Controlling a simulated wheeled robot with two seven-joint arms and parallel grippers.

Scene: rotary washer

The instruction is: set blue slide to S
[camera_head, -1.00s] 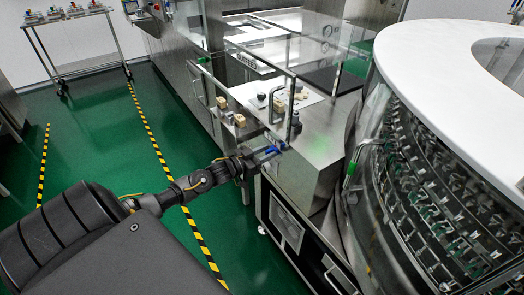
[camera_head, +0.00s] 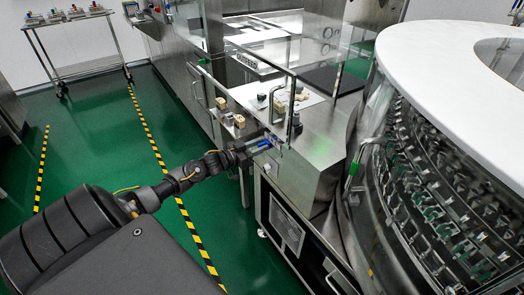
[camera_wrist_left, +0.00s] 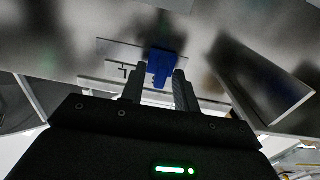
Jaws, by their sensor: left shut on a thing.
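The blue slide (camera_head: 260,144) is at the front edge of the steel machine, below the glass guard. In the left wrist view the blue slide (camera_wrist_left: 162,63) stands on a narrow metal plate (camera_wrist_left: 112,48) with a small dark mark left of it, too unclear to read. My left gripper (camera_head: 266,147) reaches it from the left. In the wrist view my left gripper (camera_wrist_left: 157,78) has one finger on each side of the slide's lower end and is shut on it. My right gripper is not in view.
The glass guard (camera_head: 291,88) rises behind the slide. The round washer (camera_head: 440,190) with its white top stands on the right. Small wooden-looking blocks (camera_head: 239,121) sit left of the guard. The green floor (camera_head: 105,135) is open to the left.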

